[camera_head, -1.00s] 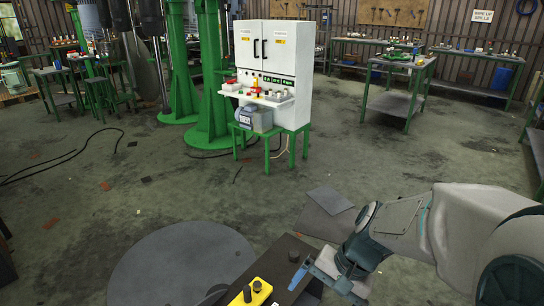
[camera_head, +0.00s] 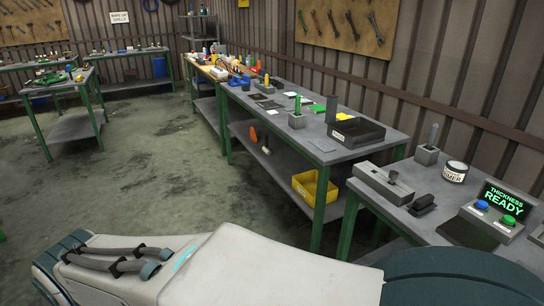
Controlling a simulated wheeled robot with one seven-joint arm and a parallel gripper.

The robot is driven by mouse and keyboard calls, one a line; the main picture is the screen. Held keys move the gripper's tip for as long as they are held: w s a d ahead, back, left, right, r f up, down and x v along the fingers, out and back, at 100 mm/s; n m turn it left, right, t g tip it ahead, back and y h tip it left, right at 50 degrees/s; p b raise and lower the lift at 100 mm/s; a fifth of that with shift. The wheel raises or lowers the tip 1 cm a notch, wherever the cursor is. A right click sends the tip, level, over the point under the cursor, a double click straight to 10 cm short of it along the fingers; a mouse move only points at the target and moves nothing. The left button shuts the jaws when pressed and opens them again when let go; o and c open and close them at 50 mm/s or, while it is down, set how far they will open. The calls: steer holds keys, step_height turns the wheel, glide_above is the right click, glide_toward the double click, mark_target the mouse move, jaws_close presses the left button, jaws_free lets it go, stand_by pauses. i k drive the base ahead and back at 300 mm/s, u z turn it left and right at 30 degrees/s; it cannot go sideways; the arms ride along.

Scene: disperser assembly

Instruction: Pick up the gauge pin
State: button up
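I cannot tell for sure which thing is the gauge pin. An upright grey pin (camera_head: 433,135) stands in a small grey block (camera_head: 427,155) on the near right bench, left of a white-labelled tin. A green pin (camera_head: 297,104) stands upright in another grey block (camera_head: 297,121) on the bench behind. My arm stretches across the bottom of the view, apart from both benches in the picture. My gripper is outside the view, so its state is hidden.
The near bench also holds a grey fixture (camera_head: 382,184), a tin (camera_head: 455,171), and a button box (camera_head: 493,222) below a "THICKNESS READY" screen (camera_head: 502,199). A black tray (camera_head: 356,131) sits on the bench behind, above a yellow bin (camera_head: 313,187). Open floor (camera_head: 150,180) lies left.

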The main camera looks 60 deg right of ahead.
mark_target(393, 175)
steer(key=z, duration=2.75)
steer(key=i, duration=1.45)
steer(key=z, duration=0.9)
